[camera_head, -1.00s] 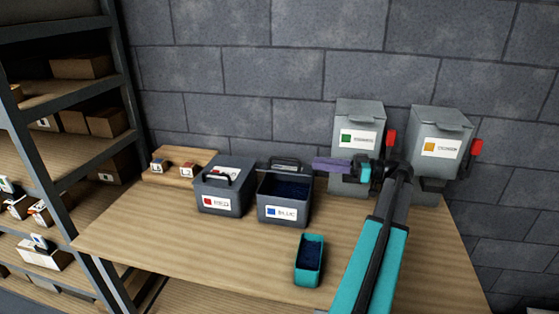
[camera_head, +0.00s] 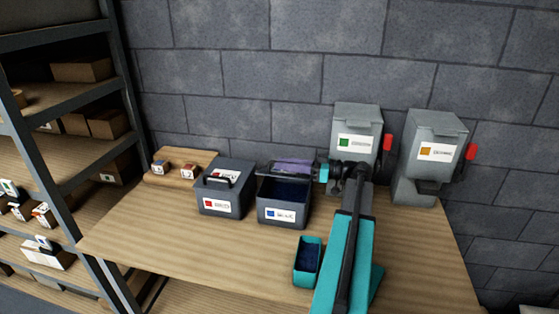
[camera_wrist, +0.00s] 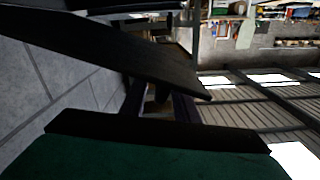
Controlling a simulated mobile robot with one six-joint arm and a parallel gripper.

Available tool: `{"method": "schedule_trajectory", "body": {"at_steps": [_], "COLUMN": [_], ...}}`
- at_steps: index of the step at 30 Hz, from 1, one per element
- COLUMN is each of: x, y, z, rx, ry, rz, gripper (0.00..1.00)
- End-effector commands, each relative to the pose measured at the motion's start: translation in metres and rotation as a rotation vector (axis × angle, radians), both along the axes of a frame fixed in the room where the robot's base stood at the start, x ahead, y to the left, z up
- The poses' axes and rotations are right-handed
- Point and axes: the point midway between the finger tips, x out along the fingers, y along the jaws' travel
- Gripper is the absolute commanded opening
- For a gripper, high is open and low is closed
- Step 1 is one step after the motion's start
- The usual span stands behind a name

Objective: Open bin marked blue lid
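The blue-marked bin (camera_head: 284,214) is a dark grey box with a blue square on its white label, left of the table's middle. Its top is open and dark blue contents show inside. Its lid (camera_head: 265,171) stands raised along the back edge, partly hidden by my gripper. My gripper (camera_head: 290,166), with purple fingers, reaches in from the right over the bin's back part, at the lid. In the wrist view the fingers (camera_wrist: 160,104) look parted, behind a dark slab that may be the lid. I cannot tell whether they touch it.
The red-marked bin (camera_head: 224,189) is closed, just left. A teal cup (camera_head: 308,262) with dark blue contents stands in front. Two grey dispensers with red levers, green-marked (camera_head: 357,125) and orange-marked (camera_head: 435,135), stand at the back right. A wooden block (camera_head: 174,178) holds small items.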

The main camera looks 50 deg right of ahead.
Motion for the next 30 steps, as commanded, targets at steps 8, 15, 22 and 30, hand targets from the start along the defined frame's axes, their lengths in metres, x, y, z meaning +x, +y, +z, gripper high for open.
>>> {"method": "schedule_trajectory", "body": {"at_steps": [8,15,22,30], "x": [0.017,0.019,0.019,0.019], "y": [0.011,0.012,0.012,0.012], "z": [0.0,-0.001,0.0,0.0], "rx": [0.0,0.0,0.0,0.0], "ry": [0.0,0.0,0.0,0.0], "rz": [0.001,0.001,0.002,0.002], "gripper": [0.28,0.28,0.03,0.0]}}
